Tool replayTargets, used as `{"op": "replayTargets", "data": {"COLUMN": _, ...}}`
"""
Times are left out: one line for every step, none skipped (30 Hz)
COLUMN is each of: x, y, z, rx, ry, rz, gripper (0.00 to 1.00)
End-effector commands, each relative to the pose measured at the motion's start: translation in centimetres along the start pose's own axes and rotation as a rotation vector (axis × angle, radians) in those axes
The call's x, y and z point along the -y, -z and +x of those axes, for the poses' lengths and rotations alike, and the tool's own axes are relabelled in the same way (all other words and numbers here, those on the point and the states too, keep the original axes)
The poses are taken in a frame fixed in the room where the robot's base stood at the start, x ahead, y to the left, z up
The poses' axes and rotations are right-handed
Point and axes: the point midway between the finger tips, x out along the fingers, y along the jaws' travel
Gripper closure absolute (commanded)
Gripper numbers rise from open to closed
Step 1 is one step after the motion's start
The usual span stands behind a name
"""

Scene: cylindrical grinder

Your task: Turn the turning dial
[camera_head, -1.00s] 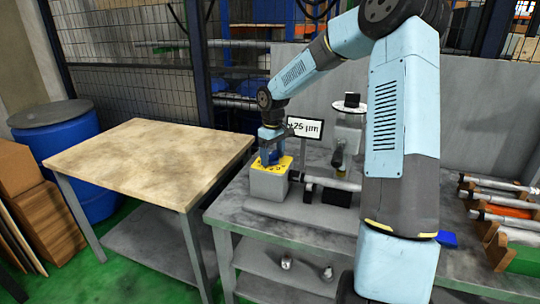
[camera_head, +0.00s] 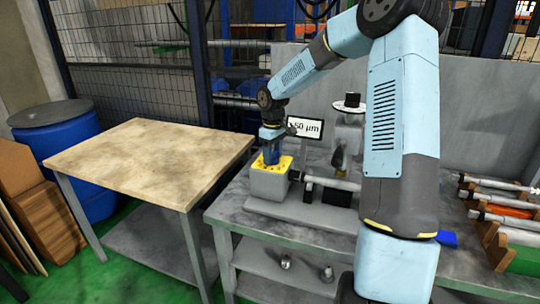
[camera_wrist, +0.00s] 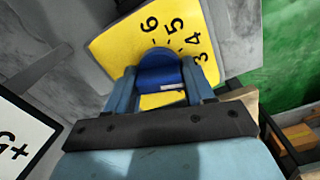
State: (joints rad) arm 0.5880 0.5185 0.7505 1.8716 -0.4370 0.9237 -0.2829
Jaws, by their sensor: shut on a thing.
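The turning dial (camera_wrist: 160,76) is a blue knob with a white mark, on a yellow numbered plate (camera_wrist: 110,45) with the figures 3, 4, 5 and 6 readable in the wrist view. In the head view, the yellow plate (camera_head: 285,163) tops a grey block (camera_head: 268,184) on the left of the metal bench. My gripper (camera_wrist: 163,88) points down, its two blue fingers on either side of the dial and shut on it. It also shows over the plate in the head view (camera_head: 271,158), where the fingers largely hide the dial.
A display (camera_head: 306,128) behind the block reads 50 µm. A horizontal shaft (camera_head: 333,183) lies just right of the block. Several rods rest on a rack (camera_head: 497,250) at the far right. A mostly bare wooden-topped table (camera_head: 145,160) stands left of the bench.

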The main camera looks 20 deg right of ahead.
Motion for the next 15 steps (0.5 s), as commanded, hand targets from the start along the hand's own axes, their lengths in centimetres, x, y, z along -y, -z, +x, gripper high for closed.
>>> {"op": "replayTargets", "data": {"x": -0.20, "y": 0.00, "z": -0.10, "rx": -0.002, "ry": -0.004, "rz": -0.013, "gripper": 0.77}}
{"op": "replayTargets", "data": {"x": -0.21, "y": 0.00, "z": -0.11, "rx": -0.002, "ry": -0.004, "rz": -0.020, "gripper": 0.77}}
{"op": "replayTargets", "data": {"x": -0.22, "y": -0.01, "z": -0.11, "rx": -0.002, "ry": -0.004, "rz": -0.026, "gripper": 0.77}}
{"op": "replayTargets", "data": {"x": -0.23, "y": -0.01, "z": -0.11, "rx": -0.002, "ry": -0.004, "rz": -0.029, "gripper": 0.77}}
{"op": "replayTargets", "data": {"x": -0.24, "y": -0.01, "z": -0.11, "rx": -0.002, "ry": -0.004, "rz": -0.030, "gripper": 0.77}}
{"op": "replayTargets", "data": {"x": -0.25, "y": -0.01, "z": -0.12, "rx": -0.002, "ry": -0.004, "rz": -0.030, "gripper": 0.77}}
{"op": "replayTargets", "data": {"x": -0.26, "y": -0.01, "z": -0.12, "rx": -0.002, "ry": -0.004, "rz": -0.029, "gripper": 0.77}}
{"op": "replayTargets", "data": {"x": -0.26, "y": -0.01, "z": -0.12, "rx": -0.002, "ry": -0.004, "rz": -0.029, "gripper": 0.77}}
{"op": "replayTargets", "data": {"x": -0.27, "y": -0.01, "z": -0.12, "rx": -0.002, "ry": -0.004, "rz": -0.029, "gripper": 0.77}}
{"op": "replayTargets", "data": {"x": -0.28, "y": -0.01, "z": -0.13, "rx": -0.002, "ry": -0.004, "rz": -0.029, "gripper": 0.77}}
{"op": "replayTargets", "data": {"x": -0.28, "y": -0.01, "z": -0.13, "rx": -0.003, "ry": -0.004, "rz": -0.028, "gripper": 0.77}}
{"op": "replayTargets", "data": {"x": -0.29, "y": -0.01, "z": -0.13, "rx": -0.003, "ry": -0.004, "rz": -0.028, "gripper": 0.44}}
{"op": "replayTargets", "data": {"x": -0.29, "y": -0.01, "z": -0.13, "rx": -0.003, "ry": -0.004, "rz": -0.028, "gripper": 0.41}}
{"op": "replayTargets", "data": {"x": -0.29, "y": -0.01, "z": -0.13, "rx": -0.002, "ry": -0.004, "rz": -0.028, "gripper": 0.38}}
{"op": "replayTargets", "data": {"x": -0.26, "y": -0.01, "z": -0.12, "rx": -0.002, "ry": -0.004, "rz": -0.028, "gripper": 0.35}}
